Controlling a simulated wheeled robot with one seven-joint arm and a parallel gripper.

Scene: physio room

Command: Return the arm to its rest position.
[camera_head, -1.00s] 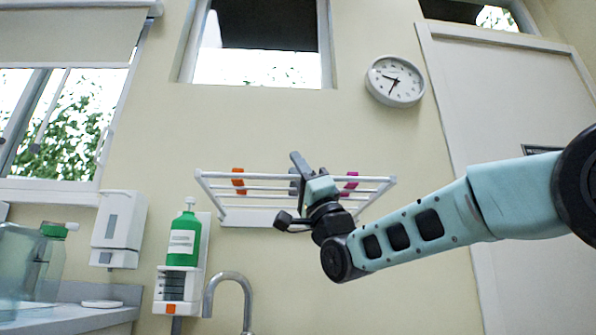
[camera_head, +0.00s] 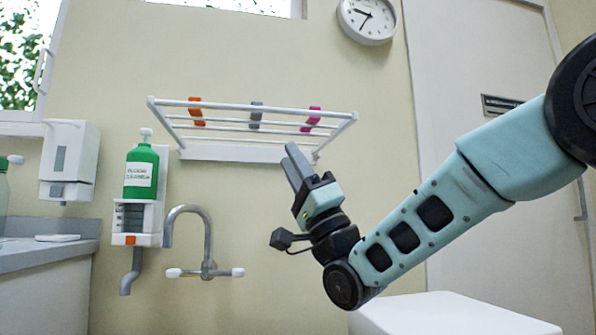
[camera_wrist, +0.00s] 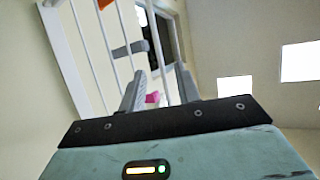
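My teal and black arm reaches in from the right of the head view. Whether the fingers are clear of the rack in depth is hard to tell.
The white wall rack (camera_head: 235,153) carries orange (camera_head: 195,111), grey (camera_head: 256,115) and magenta (camera_head: 312,119) items. A green bottle (camera_head: 140,172) in a wall holder, a tap (camera_head: 207,240) and a dispenser (camera_head: 69,160) are left. A white surface (camera_head: 450,315) lies below the arm.

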